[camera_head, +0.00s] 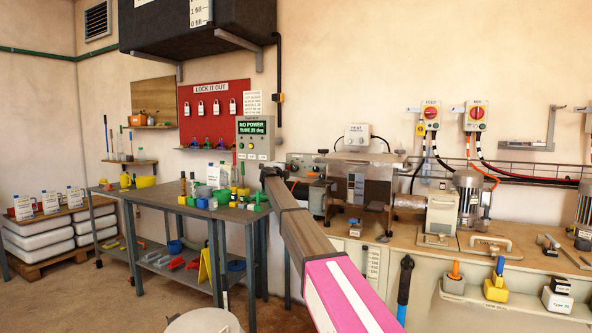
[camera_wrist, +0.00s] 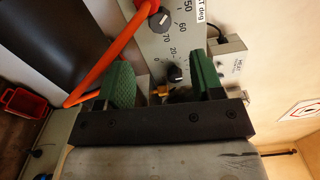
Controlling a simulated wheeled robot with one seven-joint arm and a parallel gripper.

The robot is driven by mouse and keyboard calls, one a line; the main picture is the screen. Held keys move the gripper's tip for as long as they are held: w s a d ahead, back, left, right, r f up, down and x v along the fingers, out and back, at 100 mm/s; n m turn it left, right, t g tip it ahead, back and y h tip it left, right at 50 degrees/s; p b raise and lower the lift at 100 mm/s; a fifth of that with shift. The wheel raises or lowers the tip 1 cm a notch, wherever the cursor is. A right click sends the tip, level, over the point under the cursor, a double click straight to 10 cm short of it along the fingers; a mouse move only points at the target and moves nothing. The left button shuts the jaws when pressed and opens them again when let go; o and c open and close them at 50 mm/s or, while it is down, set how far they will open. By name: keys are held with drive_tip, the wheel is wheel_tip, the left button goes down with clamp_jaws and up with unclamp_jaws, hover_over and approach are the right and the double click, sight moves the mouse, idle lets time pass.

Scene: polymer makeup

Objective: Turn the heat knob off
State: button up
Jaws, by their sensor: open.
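A grey control panel (camera_wrist: 192,45) fills the upper middle of the wrist view. A black knob (camera_wrist: 175,73) with a pale pointer line sits low on it, near the numbers 20 and 0. A second dark knob (camera_wrist: 159,20) sits higher, near the numbers 50, 60 and 70. I cannot read which is the heat knob. My gripper (camera_wrist: 157,62) is open, with green pads left and right of the lower knob in the picture; contact is not visible. In the head view, my arm hides most of my gripper near a grey panel (camera_head: 305,160).
An orange bar or cable (camera_wrist: 108,55) crosses beside the left finger. A white box (camera_wrist: 230,62) labelled HEAT stands right of the right finger; a white box (camera_head: 357,133) is on the wall. A metal machine (camera_head: 360,185) stands on the bench right of my arm.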

sight(295, 168)
drive_tip(key=x, duration=1)
drive_tip(key=shift+w, duration=0.1)
drive_tip(key=shift+c, duration=0.3)
drive_tip(key=c, duration=0.9)
